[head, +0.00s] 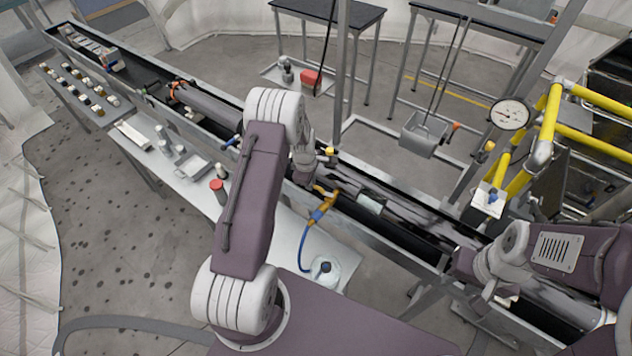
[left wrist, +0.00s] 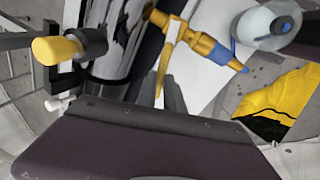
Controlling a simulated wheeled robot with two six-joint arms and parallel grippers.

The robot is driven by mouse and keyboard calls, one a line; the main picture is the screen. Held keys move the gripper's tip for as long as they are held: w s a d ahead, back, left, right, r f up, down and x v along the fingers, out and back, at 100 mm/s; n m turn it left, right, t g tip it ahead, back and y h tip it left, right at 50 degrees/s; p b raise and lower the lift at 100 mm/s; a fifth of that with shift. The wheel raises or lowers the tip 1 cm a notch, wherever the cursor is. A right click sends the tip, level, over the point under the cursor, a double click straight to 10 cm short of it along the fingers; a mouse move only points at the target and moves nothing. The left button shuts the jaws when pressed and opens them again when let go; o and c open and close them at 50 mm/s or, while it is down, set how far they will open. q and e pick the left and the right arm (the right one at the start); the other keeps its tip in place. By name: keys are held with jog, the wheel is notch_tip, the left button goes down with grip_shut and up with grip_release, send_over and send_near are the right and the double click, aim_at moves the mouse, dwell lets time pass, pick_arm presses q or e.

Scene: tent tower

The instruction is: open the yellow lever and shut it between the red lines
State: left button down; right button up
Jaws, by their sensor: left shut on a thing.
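A brass-yellow valve with blue ends (head: 322,206) stands at the middle of the bench line, with a blue hose running down from it. It also shows in the left wrist view (left wrist: 196,38), where its thin yellow lever (left wrist: 167,58) points down toward my fingers. My left gripper (left wrist: 163,92) is shut on the lever's end; in the head view my forearm partly hides this grip. A round white gauge (head: 509,114) hangs at the upper right; red lines on it are too small to tell. My right gripper (head: 468,280) is at the lower right, its jaws unclear.
A clear jug with a blue cap (head: 325,268) stands under the hose. A yellow knob with a dark collar (left wrist: 58,48) is close to my left gripper. Yellow pipes (head: 548,120) fill the right side. A white side table (head: 290,235) holds bottles and trays.

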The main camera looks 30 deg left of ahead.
pick_arm(q)
jog(key=shift+s+a+n, duration=0.15)
jog(key=shift+s+n, duration=0.6)
jog(key=shift+n, duration=0.35)
pick_arm(e)
jog(key=shift+s+a+r, duration=0.1)
jog(key=shift+a+r, duration=0.2)
jog(key=shift+a, duration=0.25)
pick_arm(q)
jog(key=shift+f, duration=0.1)
jog(key=c, duration=1.5)
grip_release()
jog(key=shift+o, duration=0.2)
jog(key=shift+a, duration=0.1)
pick_arm(e)
jog(key=shift+a, duration=0.15)
